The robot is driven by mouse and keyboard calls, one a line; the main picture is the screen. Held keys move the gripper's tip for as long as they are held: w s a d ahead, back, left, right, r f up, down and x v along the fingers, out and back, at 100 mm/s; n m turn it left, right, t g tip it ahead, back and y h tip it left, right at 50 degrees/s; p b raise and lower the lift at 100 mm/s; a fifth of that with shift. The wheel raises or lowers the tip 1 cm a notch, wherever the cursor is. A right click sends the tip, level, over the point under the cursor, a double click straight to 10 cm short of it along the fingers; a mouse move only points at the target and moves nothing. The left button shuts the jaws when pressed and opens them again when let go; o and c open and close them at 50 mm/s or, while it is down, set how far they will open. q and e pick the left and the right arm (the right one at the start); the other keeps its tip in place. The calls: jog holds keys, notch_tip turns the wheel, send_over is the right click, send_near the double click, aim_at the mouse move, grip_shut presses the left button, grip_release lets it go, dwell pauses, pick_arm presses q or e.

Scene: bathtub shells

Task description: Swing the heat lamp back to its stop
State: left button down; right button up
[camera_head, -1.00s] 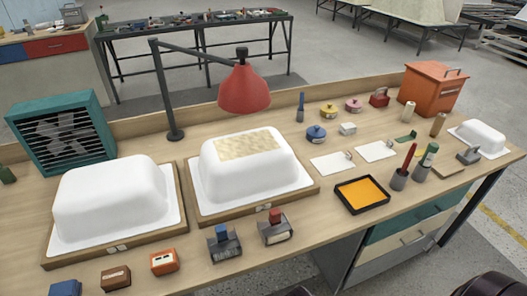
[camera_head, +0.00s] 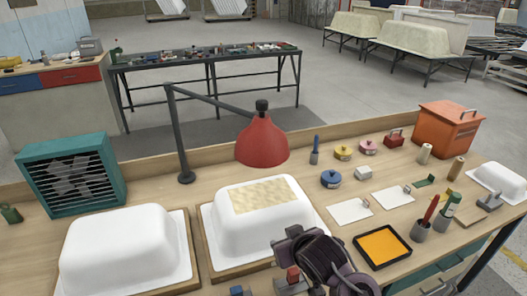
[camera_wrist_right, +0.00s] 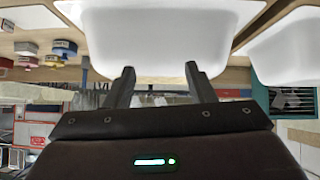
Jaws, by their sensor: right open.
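The heat lamp has a red shade (camera_head: 262,143) on a dark swing arm (camera_head: 212,99) and an upright post (camera_head: 179,135) at the bench's back. The shade hangs over the back of the middle white tub shell (camera_head: 262,222), which carries a cream mat patch (camera_head: 264,195). I cannot make out the lamp's stop. My right gripper (camera_wrist_right: 161,82) is open and empty in the right wrist view, with a white shell (camera_wrist_right: 150,45) past its fingertips. In the head view my right arm is low, in front of the middle shell, clear of the lamp. My left gripper is not in view.
A teal fan heater (camera_head: 72,178) stands left, behind another white shell (camera_head: 125,250). Right of the lamp are a blue-handled brush (camera_head: 315,150), several small tins and an orange box (camera_head: 448,128). A black tray with orange contents (camera_head: 382,246) lies at front right.

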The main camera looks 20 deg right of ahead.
jog(key=w+r+t, duration=0.5)
jog(key=w+r, duration=0.5)
jog(key=r, duration=0.3)
jog(key=t+y, duration=0.3)
send_near(265, 107)
jog(key=shift+n, duration=0.3)
jog(key=w, duration=0.4)
jog(key=shift+a, duration=0.4)
jog(key=w, duration=0.2)
jog(key=w+p, duration=0.1)
jog(key=w, duration=0.1)
jog(key=w+a+p, duration=0.1)
jog(key=w, duration=0.1)
jog(key=shift+w+a+f+p, duration=0.15)
jog(key=shift+w+p, duration=0.25)
jog(key=shift+w, duration=0.4)
jog(key=shift+c, duration=0.4)
grip_shut()
